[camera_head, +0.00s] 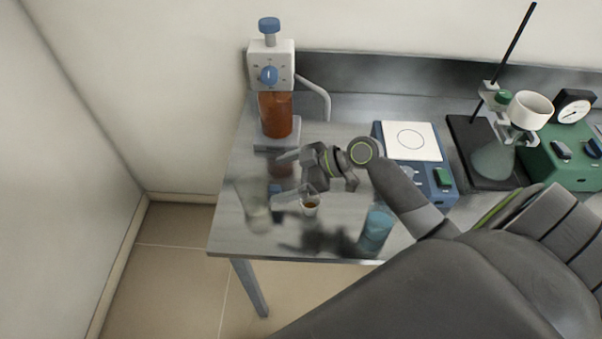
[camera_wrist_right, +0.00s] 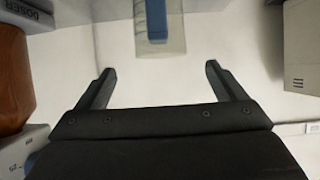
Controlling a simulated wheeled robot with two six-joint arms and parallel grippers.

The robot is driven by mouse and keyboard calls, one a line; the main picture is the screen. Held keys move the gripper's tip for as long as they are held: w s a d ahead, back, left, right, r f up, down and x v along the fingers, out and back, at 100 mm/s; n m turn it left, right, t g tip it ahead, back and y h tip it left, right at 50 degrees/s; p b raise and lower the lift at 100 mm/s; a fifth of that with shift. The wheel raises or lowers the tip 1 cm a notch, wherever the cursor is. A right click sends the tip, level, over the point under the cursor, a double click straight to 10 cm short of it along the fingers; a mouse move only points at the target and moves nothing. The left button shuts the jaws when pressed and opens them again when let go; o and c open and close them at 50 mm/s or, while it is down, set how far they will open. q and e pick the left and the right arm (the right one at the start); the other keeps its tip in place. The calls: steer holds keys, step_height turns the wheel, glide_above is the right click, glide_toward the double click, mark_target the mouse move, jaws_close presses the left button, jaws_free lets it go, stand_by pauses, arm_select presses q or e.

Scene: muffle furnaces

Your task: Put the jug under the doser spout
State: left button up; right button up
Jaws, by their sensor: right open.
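The jug (camera_head: 256,212) is clear with a blue handle and stands upright at the left front of the metal table. In the right wrist view the jug (camera_wrist_right: 178,40) shows at the top, its blue handle facing me, just beyond my fingertips. The doser (camera_head: 270,66) stands at the back left, white with a blue knob, above an orange-brown bottle. Its spout (camera_head: 322,92) is a grey tube curving down on the right. My right gripper (camera_head: 283,178) is open and empty, beside the jug on its right; it also shows in the right wrist view (camera_wrist_right: 160,73). My left gripper is out of view.
A small cup with brown liquid (camera_head: 310,206) stands just below my right gripper, and a blue beaker (camera_head: 376,230) near the front edge. A blue hotplate (camera_head: 440,185), a flask stand and a green balance lie to the right. Table under the spout looks clear.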

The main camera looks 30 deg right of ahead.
steer(key=shift+b+v, duration=0.4)
steer(key=shift+v, duration=1.85)
steer(key=shift+s, duration=0.1)
